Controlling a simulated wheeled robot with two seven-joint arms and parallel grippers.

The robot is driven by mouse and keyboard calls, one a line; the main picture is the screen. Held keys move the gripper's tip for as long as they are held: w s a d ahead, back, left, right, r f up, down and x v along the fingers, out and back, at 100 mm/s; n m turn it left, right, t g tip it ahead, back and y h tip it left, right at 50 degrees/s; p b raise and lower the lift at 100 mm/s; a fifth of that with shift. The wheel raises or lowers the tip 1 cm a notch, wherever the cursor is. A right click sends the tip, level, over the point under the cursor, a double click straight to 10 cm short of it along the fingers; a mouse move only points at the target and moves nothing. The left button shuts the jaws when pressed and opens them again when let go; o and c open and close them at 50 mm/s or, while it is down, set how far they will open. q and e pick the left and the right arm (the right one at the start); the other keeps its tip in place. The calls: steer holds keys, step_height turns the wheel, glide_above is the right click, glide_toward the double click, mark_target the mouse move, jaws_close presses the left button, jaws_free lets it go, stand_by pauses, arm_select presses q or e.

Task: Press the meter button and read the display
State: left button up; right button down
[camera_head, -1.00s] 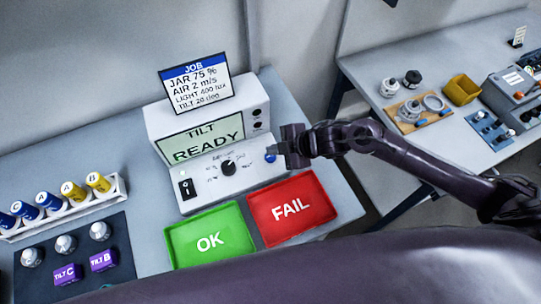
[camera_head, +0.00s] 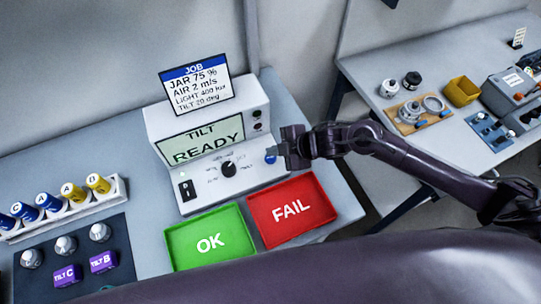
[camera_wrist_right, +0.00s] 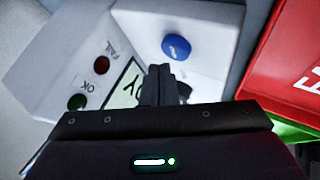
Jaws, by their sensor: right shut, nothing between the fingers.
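The white meter (camera_head: 206,126) stands on the left bench, and its display (camera_head: 203,140) reads "TILT READY". The blue button (camera_head: 270,159) is at the right of its sloped front panel. My right gripper (camera_head: 281,154) is shut and empty, close beside the button. In the right wrist view the blue button (camera_wrist_right: 176,47) shows whole, just past and to the right of the shut fingertips (camera_wrist_right: 159,72). A gap shows between them in that picture; I cannot tell the exact distance. My left gripper is not in view.
A green OK tray (camera_head: 209,240) and a red FAIL tray (camera_head: 291,210) lie in front of the meter. A JOB card (camera_head: 195,85) stands on top. Purple tilt sensors (camera_head: 103,262) sit at the left. A second bench (camera_head: 380,68) is at the right.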

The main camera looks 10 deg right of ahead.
mark_target(275, 159)
steer(key=shift+f, duration=0.1)
stand_by(0.7)
steer(key=shift+f, duration=0.35)
steer(key=shift+f+b, duration=0.5)
steer(key=shift+b, duration=0.1)
stand_by(0.5)
steer(key=shift+r, duration=0.1)
steer(key=shift+r+p, duration=0.8)
steer(key=shift+p, duration=0.05)
step_height(275, 159, up, 5)
steer(key=p, duration=0.4)
steer(key=shift+r+p, duration=0.1)
steer(key=shift+p, duration=0.3)
